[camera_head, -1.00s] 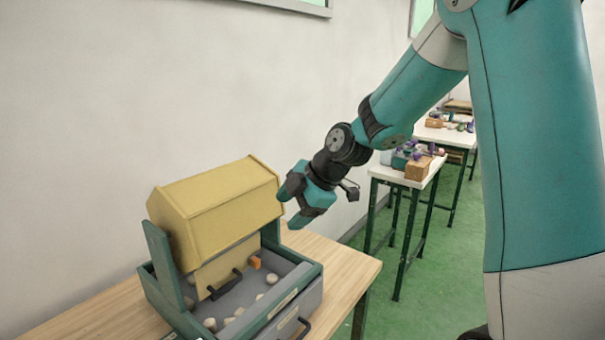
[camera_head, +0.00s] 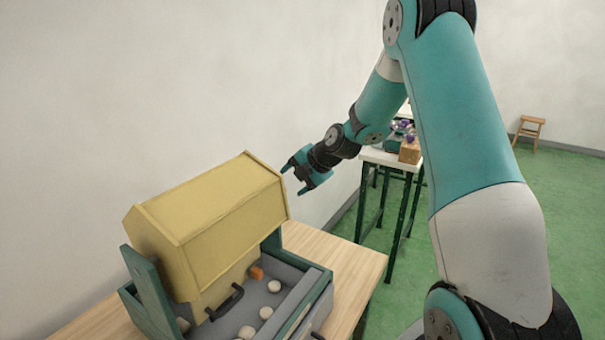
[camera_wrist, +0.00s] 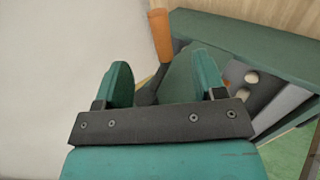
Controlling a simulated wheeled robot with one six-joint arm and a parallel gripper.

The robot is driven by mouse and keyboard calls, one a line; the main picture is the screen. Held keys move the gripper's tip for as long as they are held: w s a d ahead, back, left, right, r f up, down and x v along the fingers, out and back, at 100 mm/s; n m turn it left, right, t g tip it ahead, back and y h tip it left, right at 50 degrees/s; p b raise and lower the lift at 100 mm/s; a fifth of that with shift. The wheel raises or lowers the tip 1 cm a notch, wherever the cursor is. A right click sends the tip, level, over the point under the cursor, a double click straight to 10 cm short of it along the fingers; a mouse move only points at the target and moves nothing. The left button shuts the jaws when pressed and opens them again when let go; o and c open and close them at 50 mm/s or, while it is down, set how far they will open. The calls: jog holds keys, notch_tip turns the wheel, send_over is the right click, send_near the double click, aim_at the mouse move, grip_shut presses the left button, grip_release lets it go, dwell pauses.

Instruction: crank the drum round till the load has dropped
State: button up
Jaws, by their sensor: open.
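The yellow, many-sided drum (camera_head: 205,220) sits in a green frame (camera_head: 148,280) on the wooden table. In the wrist view, the crank's orange grip (camera_wrist: 161,36) stands up beyond my fingers, with a dark crank arm (camera_wrist: 148,92) below it. The crank is hidden in the head view, at the drum's far right end. My gripper (camera_head: 291,178) is open and empty beside that end; its two teal fingers also show in the wrist view (camera_wrist: 163,78). The grip appears between the fingers but farther off. Whitish round pieces (camera_head: 274,286) and an orange piece (camera_head: 256,272) lie below the drum.
A grey tray (camera_head: 292,298) with a dark handle beside it lies under the drum. The wooden tabletop (camera_head: 352,270) is bare to the right. A white wall stands close behind. A second table (camera_head: 376,157) with small items and a stool (camera_head: 529,128) stand farther back.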

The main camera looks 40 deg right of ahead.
jog(key=b+x, duration=0.3)
jog(key=x, duration=0.4)
jog(key=shift+w+f, duration=0.15)
jog(key=shift+f, duration=0.2)
jog(key=shift+w+a+f+b, duration=0.15)
jog(key=shift+w+f+b, duration=0.1)
jog(key=shift+w+b, duration=0.2)
jog(key=c, duration=1.1)
